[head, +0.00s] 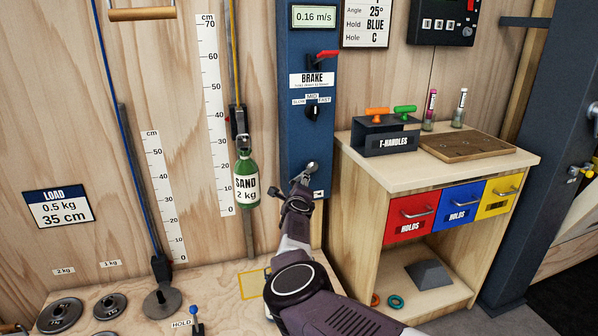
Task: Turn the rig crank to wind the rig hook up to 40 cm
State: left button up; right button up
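The blue rig column (297,130) stands at centre, with a display reading 0.16 m/s and a red brake lever (327,54). My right gripper (306,178) is at the column's lower front, where it covers most of the rig crank; I cannot tell whether its fingers are shut on it. The rig hook (241,132) hangs on a yellow rope left of the column. From it hangs a green 2 kg sand bottle (246,182), beside the taller cm scale (216,120). The hook is roughly level with the mid-30s marks. My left gripper is not in view.
A wooden cabinet (490,165) with red, blue and yellow drawers stands close to the right. A second blue rope, a short scale (165,195) and several weight plates (59,314) are at left. A black speed knob (313,112) sits above the gripper.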

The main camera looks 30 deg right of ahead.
jog(key=r, duration=0.6)
jog(key=shift+d+r, duration=0.15)
jog(key=shift+d, duration=0.2)
jog(key=shift+s+d+r+h, duration=0.15)
jog(key=shift+d+r+h, duration=0.05)
jog(key=shift+r+h, duration=0.15)
jog(key=shift+f, duration=0.1)
jog(key=shift+d, duration=0.1)
